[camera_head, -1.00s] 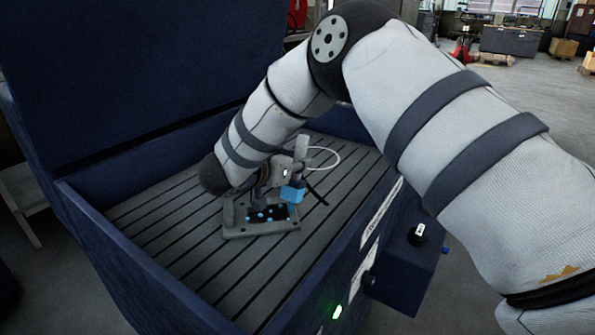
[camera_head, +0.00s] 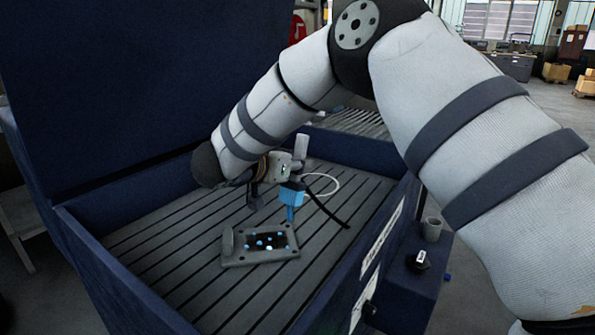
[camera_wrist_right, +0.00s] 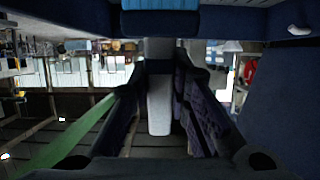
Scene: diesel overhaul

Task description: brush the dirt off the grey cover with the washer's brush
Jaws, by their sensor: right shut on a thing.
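The grey cover (camera_head: 262,257) lies flat on the slatted floor of the washer. Its top carries a dark patch dotted with several light blue spots. My right gripper (camera_head: 288,170) is above and behind the cover, shut on the pale grey handle of the brush (camera_head: 290,196). The blue brush head points down and appears clear above the cover's far right corner. In the right wrist view, the gripper (camera_wrist_right: 160,112) has its fingers on both sides of the handle, with the blue brush part (camera_wrist_right: 160,20) at the top. My left gripper is not in view.
The dark blue washer (camera_head: 372,150) has raised walls around its slatted floor and an upright lid behind. A white hose loop (camera_head: 330,178) and a black cable lie near the brush. Slats left of the cover are clear.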

